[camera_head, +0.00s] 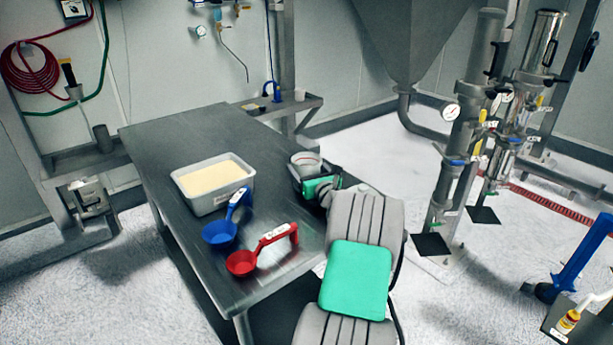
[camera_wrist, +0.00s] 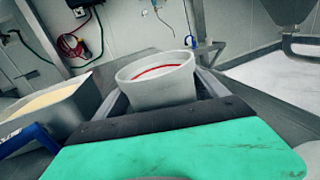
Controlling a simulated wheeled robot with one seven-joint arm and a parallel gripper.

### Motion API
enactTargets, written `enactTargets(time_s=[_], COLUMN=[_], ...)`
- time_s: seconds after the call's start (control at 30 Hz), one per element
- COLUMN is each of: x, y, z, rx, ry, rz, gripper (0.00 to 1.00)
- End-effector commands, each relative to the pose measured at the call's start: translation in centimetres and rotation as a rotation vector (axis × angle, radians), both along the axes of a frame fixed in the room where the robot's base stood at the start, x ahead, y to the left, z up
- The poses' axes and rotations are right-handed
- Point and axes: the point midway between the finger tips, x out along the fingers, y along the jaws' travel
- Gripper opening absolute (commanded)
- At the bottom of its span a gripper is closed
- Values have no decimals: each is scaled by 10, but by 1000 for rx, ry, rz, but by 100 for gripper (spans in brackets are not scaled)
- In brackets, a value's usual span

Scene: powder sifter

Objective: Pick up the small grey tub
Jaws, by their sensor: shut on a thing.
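The small grey tub (camera_wrist: 158,80) is round and open-topped, with a red line inside its rim. In the wrist view it sits between the fingers of my gripper (camera_wrist: 160,95), which is shut on it. In the head view the tub (camera_head: 305,160) is at the right edge of the steel table, and my gripper (camera_head: 306,172) is around it. The tub looks upright. Its lower part is hidden behind my gripper, so I cannot tell whether it touches the table.
A grey rectangular tub of pale powder (camera_head: 213,201) stands on the steel table (camera_head: 165,140). A blue scoop (camera_head: 220,233) and a red scoop (camera_head: 242,262) lie near its front edge. The table's back left is clear. Steel pipework (camera_head: 455,150) stands at the right.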

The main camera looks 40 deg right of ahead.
Motion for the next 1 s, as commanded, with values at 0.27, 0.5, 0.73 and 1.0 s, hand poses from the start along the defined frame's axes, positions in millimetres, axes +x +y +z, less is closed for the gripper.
enactTargets(time_s=[0.27, 0.5, 0.73, 1.0], x=[0, 0, -43, -100], y=[0, 0, 30, 72], z=[4, 37, 99, 124], rx=[-3, -7, -8, -3], ry=[-2, -4, -5, -2], rz=[0, 1, -3, -2], gripper=[27, 27, 27, 27])
